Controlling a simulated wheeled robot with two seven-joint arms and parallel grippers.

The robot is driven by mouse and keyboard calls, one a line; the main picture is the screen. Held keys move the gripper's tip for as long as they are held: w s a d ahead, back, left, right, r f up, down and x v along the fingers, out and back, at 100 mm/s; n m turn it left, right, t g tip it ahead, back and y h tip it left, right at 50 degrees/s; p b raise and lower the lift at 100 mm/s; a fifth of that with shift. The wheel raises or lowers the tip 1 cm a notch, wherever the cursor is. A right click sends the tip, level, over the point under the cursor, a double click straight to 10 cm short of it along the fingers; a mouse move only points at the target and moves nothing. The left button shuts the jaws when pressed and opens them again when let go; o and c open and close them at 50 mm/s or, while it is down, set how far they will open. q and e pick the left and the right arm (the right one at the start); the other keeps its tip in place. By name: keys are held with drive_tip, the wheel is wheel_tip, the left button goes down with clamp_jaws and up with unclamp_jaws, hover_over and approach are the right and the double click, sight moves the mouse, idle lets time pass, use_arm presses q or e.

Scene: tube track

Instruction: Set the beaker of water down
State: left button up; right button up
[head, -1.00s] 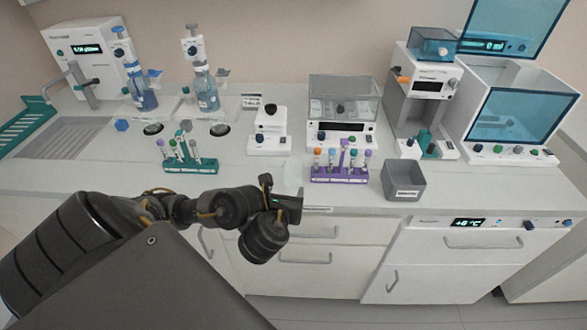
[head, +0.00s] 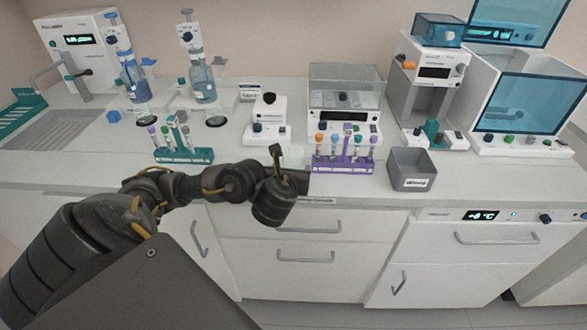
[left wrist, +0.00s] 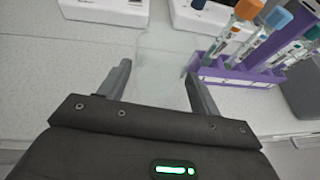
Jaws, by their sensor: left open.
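A clear, faint beaker (left wrist: 160,68) stands between the two fingers of my left gripper (left wrist: 160,88) in the left wrist view. The fingers are apart, one on each side of it; I cannot tell if either touches it. The water level inside is too faint to make out. In the head view my left gripper (head: 289,172) is at the counter's front edge, and the beaker (head: 298,155) is only a pale patch just behind it, left of the purple rack. My right gripper is in neither view.
A purple tube rack (head: 343,164) with several capped tubes is close on the right of the beaker, and a grey bin (head: 412,170) beyond it. A green rack (head: 184,155) stands to the left. White devices (head: 268,120) stand behind. Bare counter (head: 232,150) lies between.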

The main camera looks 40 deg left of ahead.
use_arm(q)
drive_tip(key=shift+x, duration=0.75)
drive_tip(key=c, duration=0.8)
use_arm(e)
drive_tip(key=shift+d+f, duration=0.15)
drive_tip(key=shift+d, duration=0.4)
use_arm(q)
drive_tip(key=shift+r, duration=0.15)
